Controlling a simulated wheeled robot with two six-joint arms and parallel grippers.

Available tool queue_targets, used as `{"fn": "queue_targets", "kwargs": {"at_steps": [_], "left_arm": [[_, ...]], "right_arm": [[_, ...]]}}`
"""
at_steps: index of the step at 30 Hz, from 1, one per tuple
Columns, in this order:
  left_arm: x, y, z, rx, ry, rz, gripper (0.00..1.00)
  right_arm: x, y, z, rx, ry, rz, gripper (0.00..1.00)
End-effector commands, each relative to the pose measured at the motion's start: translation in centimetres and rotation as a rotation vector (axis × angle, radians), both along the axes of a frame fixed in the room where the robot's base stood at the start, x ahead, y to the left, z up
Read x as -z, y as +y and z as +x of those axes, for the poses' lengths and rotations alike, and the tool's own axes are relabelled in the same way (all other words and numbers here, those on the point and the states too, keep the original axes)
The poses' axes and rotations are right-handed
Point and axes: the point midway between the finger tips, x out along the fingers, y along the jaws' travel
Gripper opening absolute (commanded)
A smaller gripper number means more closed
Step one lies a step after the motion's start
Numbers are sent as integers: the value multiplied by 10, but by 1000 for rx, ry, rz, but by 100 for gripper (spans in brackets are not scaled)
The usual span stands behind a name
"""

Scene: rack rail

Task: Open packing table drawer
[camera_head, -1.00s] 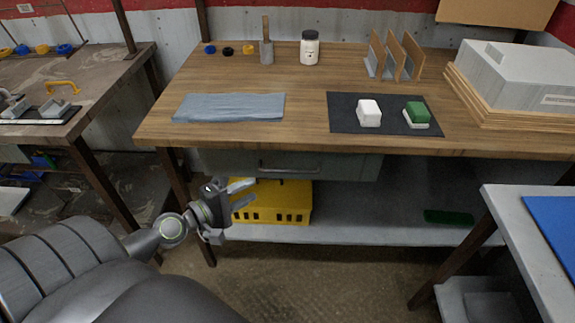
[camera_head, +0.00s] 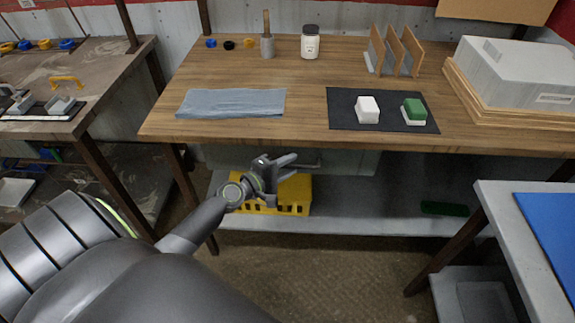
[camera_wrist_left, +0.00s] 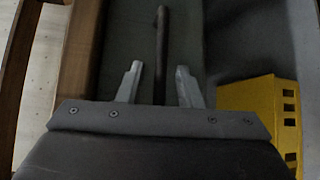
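The packing table drawer (camera_head: 350,162) is grey-green and sits under the wooden tabletop, its front apparently flush and shut. Its dark bar handle (camera_head: 310,165) is partly hidden by my left gripper (camera_head: 288,161). In the left wrist view the handle (camera_wrist_left: 162,35) runs between the two fingers of the left gripper (camera_wrist_left: 160,70), with the drawer front (camera_wrist_left: 125,35) behind. The fingers are open, with a gap on each side of the bar. My right gripper is in neither view.
The packing table (camera_head: 240,132) carries a blue-grey cloth (camera_head: 230,103), a dark mat (camera_head: 345,97) with two blocks, and a white jar (camera_head: 310,43). A yellow crate (camera_head: 298,196) stands on the lower shelf below the drawer. A side table (camera_head: 500,225) stands at right.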

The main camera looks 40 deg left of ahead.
Motion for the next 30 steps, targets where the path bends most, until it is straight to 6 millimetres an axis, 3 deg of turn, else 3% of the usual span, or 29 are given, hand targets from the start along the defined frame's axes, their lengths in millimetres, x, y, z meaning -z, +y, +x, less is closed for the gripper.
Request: {"fn": "queue_targets", "kwargs": {"at_steps": [6, 14, 30], "left_arm": [[0, 0, 0, 0, 0, 0, 32], [0, 0, 0, 0, 0, 0, 0], [1, -4, -8, 0, 2, -1, 0]], "right_arm": [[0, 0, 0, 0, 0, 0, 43], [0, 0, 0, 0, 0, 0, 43], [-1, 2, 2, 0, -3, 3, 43]]}}
